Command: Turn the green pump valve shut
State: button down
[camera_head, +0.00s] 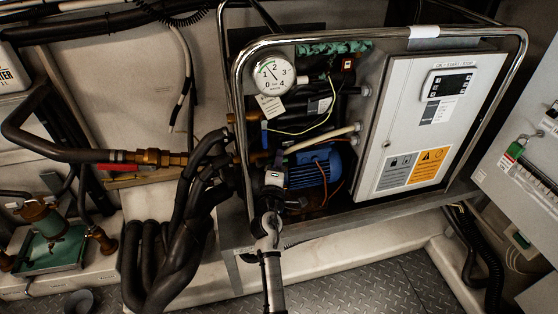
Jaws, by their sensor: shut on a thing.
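My gripper (269,218) is at the end of my grey arm, which comes up from the bottom edge.
A chrome tube frame (240,75) surrounds the pump, a pressure gauge (273,75) and a grey control box (430,120). Thick black hoses (180,250) hang close left of my gripper. A green-bodied fitting (47,222) stands far left. Metal floor (370,285) is clear at lower right.

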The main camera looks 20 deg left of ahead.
jog(key=shift+f, duration=0.1)
jog(key=shift+a+f+m+g+h, duration=0.1)
jog(key=shift+f+m+g+h, duration=0.25)
jog(key=shift+m, duration=0.5)
jog(key=shift+f+m+g+h, duration=0.15)
jog(key=shift+f+m, duration=0.25)
jog(key=shift+m, duration=0.45)
jog(key=shift+s+a+f+m+g, duration=0.15)
jog(key=shift+f+m+g, duration=0.2)
jog(key=shift+m, duration=0.3)
jog(key=shift+s+a+f+m+g, duration=0.1)
jog(key=shift+f+m+g, duration=0.2)
jog(key=shift+m, duration=0.35)
jog(key=c, duration=1.4)
grip_release()
jog(key=shift+c, duration=0.2)
